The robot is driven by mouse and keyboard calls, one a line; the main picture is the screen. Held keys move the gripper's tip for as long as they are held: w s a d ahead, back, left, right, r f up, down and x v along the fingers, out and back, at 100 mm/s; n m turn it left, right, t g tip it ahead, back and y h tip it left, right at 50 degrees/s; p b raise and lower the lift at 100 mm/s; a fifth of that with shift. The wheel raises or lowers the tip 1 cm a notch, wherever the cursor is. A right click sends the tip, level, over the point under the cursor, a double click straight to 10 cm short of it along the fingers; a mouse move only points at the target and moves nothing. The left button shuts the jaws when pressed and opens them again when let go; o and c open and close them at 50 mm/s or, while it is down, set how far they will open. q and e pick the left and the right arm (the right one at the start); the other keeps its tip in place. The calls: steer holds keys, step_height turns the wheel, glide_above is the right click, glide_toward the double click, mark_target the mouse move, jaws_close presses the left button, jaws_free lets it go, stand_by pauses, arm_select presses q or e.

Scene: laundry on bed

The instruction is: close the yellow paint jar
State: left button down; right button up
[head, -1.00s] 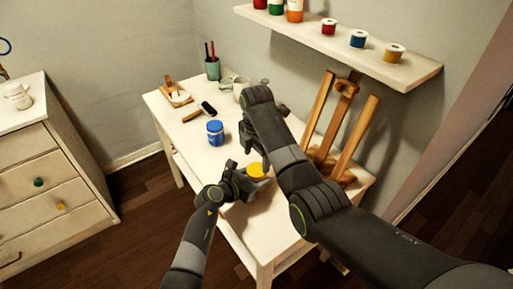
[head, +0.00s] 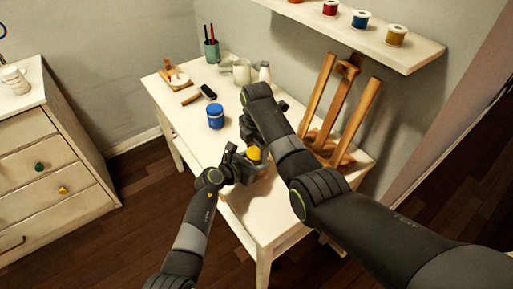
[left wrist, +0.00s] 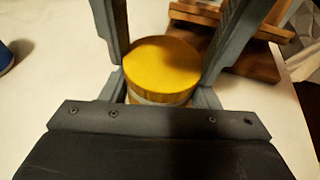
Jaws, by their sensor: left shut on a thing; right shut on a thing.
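The yellow paint jar is mostly hidden between my grippers near the front of the table; a pale strip of it (left wrist: 160,99) shows in the left wrist view. Its yellow lid (left wrist: 161,65) sits level over the jar; in the head view it is partly covered (head: 253,153). My left gripper (head: 243,163) is shut on the jar, low at its sides. My right gripper (head: 257,146) reaches in from behind and is shut on the lid, its fingers against the lid's sides. Whether the lid is fully seated cannot be told.
A shelf (head: 400,55) with paint pots overhangs the back.

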steer(key=o, duration=1)
steer(key=shift+r, duration=0.1)
steer(key=shift+r, duration=2.15)
steer(key=shift+o, duration=0.4)
steer(key=o, duration=0.5)
step_height(320, 180, up, 8)
steer(key=shift+f, duration=0.25)
